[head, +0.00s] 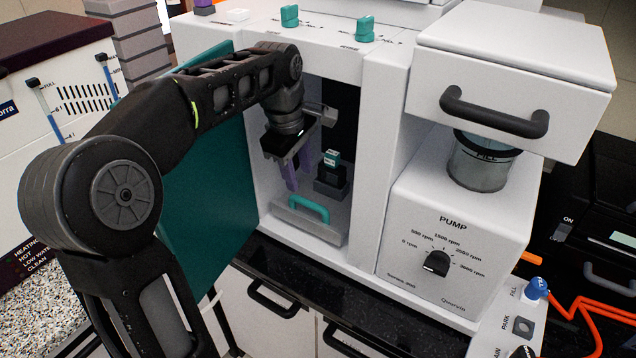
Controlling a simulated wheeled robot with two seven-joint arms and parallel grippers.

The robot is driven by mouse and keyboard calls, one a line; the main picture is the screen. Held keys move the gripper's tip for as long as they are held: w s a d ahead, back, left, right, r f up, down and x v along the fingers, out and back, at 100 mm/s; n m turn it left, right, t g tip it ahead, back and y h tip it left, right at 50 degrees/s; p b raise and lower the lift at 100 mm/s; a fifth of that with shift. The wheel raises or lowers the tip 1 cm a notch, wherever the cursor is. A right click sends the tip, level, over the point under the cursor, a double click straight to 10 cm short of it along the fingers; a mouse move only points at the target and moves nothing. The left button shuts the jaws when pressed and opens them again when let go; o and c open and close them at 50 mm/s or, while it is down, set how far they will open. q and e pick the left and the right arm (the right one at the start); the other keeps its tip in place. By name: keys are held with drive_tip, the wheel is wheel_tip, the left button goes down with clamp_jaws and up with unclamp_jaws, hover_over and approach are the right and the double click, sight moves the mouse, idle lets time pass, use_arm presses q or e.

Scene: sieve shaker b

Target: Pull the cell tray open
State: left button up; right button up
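The cell tray (312,227) is a low white tray with a teal bar handle (308,207) on its front. It sits at the bottom of the machine's open compartment. A small teal-topped cell (332,158) stands in a dark holder on the tray. My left gripper (298,180) reaches into the compartment, its purple fingers pointing down with a gap between them. The fingers are above and just behind the handle as seen here, and nothing shows between them. I cannot tell how far they are from the handle. My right gripper is not in view.
A teal door (212,180) stands open at the compartment's left, beside my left arm. A pump unit (455,235) with a dial stands right, under a white drawer with a black handle (494,112). A dark counter edge (330,290) runs below the compartment.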

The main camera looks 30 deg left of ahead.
sight(304, 200)
use_arm(q)
drive_tip(key=shift+w+f+p, duration=0.2)
drive_tip(key=shift+f+p, duration=0.05)
drive_tip(key=shift+f, duration=1)
drive_tip(key=shift+w+f+p, duration=0.15)
drive_tip(key=shift+f+p, duration=0.05)
drive_tip(key=shift+f, duration=1.1)
drive_tip(key=shift+w+f+p, duration=0.2)
drive_tip(key=shift+f+p, duration=0.05)
drive_tip(key=shift+f, duration=1)
clamp_jaws()
